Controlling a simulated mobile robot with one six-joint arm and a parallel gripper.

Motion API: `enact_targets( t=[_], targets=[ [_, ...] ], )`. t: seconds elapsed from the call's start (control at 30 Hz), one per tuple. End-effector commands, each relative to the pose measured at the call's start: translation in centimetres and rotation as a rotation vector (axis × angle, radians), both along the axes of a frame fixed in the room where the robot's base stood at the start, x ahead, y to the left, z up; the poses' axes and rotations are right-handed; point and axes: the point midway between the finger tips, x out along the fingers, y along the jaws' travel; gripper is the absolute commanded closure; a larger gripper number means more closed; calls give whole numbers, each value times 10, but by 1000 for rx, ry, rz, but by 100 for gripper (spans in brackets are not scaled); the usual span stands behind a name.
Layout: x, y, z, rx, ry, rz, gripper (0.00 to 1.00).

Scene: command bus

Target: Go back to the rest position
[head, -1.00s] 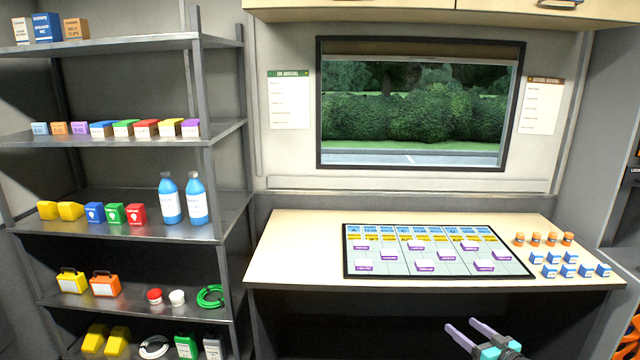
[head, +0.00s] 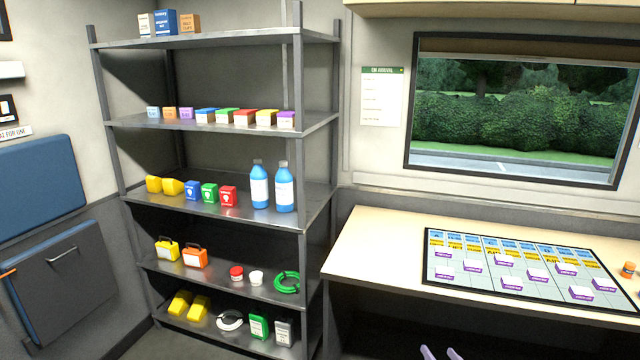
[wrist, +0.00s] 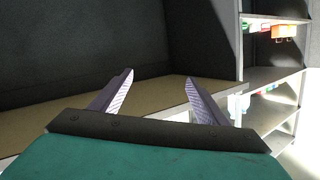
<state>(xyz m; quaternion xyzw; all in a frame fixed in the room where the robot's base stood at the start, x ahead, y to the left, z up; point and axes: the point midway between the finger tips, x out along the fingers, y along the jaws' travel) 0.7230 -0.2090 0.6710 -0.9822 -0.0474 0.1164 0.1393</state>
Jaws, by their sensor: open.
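My gripper (wrist: 160,98) is open in the wrist view, its two pale purple fingers spread wide with nothing between them. In the head view only the tips of my gripper (head: 440,352) show at the bottom edge, in front of the desk (head: 375,243). The rest of my arm is out of the head view. In the wrist view a tan surface edge and a dark wall lie beyond the fingers.
A grey shelf unit (head: 240,218) with boxes, bottles and cases stands left of the desk. A board with cards (head: 482,268) lies on the desk below the window. A blue folded seat (head: 40,190) is at far left. It also shows shelves at right in the wrist view (wrist: 275,72).

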Motion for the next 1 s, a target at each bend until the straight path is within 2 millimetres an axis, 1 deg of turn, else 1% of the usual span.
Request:
enact_targets(
  t=[0.03,0.17,0.27,0.37,0.47,0.6,0.67,0.8,0.87,1.0],
  targets=[
    [1,15,-9,3,17,-7,32],
    [1,40,-33,-1,68,-43,32],
    [-3,59,-54,-8,119,-74,32],
    [-10,76,-78,-21,181,-106,32],
    [-22,93,-103,-38,255,-139,32],
    [-47,113,-141,-71,381,-182,32],
    [-60,120,-156,-88,439,-196,32],
    [-97,135,-192,-126,588,-221,32],
    [-114,140,-205,-143,653,-231,32],
    [-157,149,-233,-183,812,-242,32]
  ],
)
